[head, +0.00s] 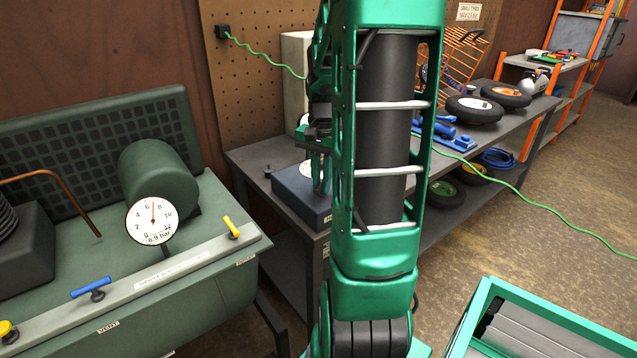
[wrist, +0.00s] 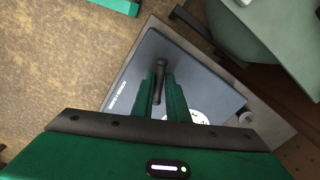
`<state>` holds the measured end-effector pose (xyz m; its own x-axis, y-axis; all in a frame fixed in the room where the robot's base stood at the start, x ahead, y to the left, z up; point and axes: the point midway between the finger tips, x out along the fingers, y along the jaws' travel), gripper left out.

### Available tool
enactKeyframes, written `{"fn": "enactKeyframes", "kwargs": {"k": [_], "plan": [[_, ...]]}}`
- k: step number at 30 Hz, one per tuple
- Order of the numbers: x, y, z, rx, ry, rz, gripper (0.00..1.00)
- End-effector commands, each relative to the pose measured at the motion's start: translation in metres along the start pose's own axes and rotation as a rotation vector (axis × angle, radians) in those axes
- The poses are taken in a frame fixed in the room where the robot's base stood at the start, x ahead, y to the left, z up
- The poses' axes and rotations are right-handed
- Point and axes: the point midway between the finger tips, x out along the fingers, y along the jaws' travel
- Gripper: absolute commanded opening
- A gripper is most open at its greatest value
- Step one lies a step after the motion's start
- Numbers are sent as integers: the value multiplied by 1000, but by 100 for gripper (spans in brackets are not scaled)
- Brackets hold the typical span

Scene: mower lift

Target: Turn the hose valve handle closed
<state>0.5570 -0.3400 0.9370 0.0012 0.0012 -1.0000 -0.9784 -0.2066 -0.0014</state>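A yellow lever (head: 231,227) sits at the right end of the green compressor's front rail, and a blue lever (head: 91,287) sits above a VENT label. Another yellow knob (head: 8,329) is at the far left. The label by the right yellow lever is too small to read, so I cannot tell which is the hose valve. My gripper (head: 320,175) is away from these levers, over the dark blue box on the bench. In the wrist view a black rod (wrist: 159,78) lies between its fingers (wrist: 162,90); I cannot tell whether they grip it.
The compressor's gauge (head: 152,221) reads about 6.9 bar. The dark blue box (head: 297,199), with a white dial, rests on the grey bench (head: 257,160). A green hose (head: 556,213) trails over the floor. A green-rimmed crate (head: 477,300) stands front right.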

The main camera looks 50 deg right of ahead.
Motion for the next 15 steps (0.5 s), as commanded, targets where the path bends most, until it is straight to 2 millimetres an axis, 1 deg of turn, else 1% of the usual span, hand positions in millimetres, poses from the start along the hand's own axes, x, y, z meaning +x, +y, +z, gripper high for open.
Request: {"fn": "enactKeyframes", "kwargs": {"k": [1,2,11,15], "plan": [[-1,-3,0,-6,2,-3,25],[-1,-2,0,-6,2,-3,27],[-2,0,0,0,1,0,27],[-13,0,0,0,3,0,27]]}}
